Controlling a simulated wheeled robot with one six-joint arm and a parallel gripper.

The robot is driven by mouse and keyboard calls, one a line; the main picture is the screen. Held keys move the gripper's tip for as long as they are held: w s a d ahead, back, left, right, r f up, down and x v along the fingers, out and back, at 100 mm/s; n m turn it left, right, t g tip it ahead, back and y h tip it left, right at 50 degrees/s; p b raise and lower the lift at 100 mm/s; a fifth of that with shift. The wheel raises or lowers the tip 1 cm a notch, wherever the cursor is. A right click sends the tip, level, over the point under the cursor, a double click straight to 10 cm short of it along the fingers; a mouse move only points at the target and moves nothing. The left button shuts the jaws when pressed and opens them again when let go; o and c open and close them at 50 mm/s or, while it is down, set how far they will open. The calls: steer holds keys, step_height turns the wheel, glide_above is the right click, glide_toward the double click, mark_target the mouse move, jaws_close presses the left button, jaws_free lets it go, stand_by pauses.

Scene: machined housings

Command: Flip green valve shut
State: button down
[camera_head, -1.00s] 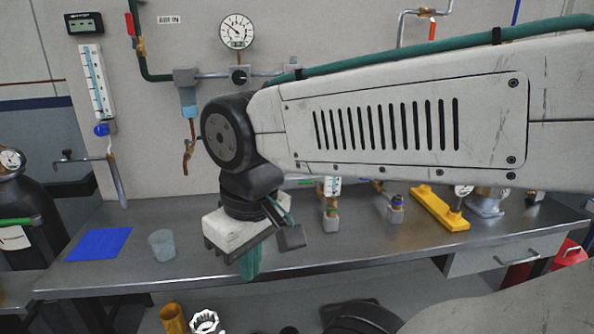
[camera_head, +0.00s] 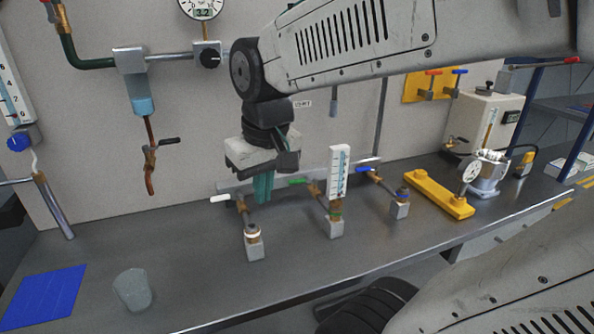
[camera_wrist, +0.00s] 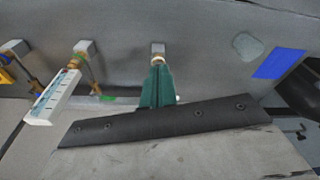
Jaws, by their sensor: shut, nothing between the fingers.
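The green valve (camera_head: 300,182) is the middle one of three on a pipe manifold along the wall. Its green lever points left, roughly along the manifold. Its brass body runs down to a fitting with a green ring (camera_head: 336,216). The green lever also shows in the wrist view (camera_wrist: 107,98), left of my fingers. My gripper (camera_head: 262,200) points down with its teal fingers together and nothing between them. In the head view it appears between the white lever and the green lever. In the wrist view my gripper (camera_wrist: 157,72) overlaps the white-levered valve's fitting; contact cannot be told.
A white-levered valve (camera_head: 221,198) is to the left and a blue-levered valve (camera_head: 369,159) to the right. A yellow block (camera_head: 440,194), a cup (camera_head: 133,288) and a blue mat (camera_head: 43,298) lie on the bench.

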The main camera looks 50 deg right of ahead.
steer(key=w+d+m, duration=0.2)
steer(key=w+d, duration=0.9)
steer(key=m+t+h, duration=0.1)
steer(key=m+h, duration=0.1)
steer(key=m, duration=0.1)
glide_above(303, 182)
steer(key=w, duration=0.4)
step_height(303, 182, down, 5)
steer(key=x, duration=1)
steer(key=shift+w+a, duration=0.1)
steer(key=shift+s+a+r, duration=0.1)
steer(key=shift+s+a, duration=0.4)
steer(key=shift+s, duration=0.35)
steer(key=shift+s+a+r, duration=0.1)
steer(key=shift+s+a, duration=0.45)
steer(key=shift+s, duration=0.35)
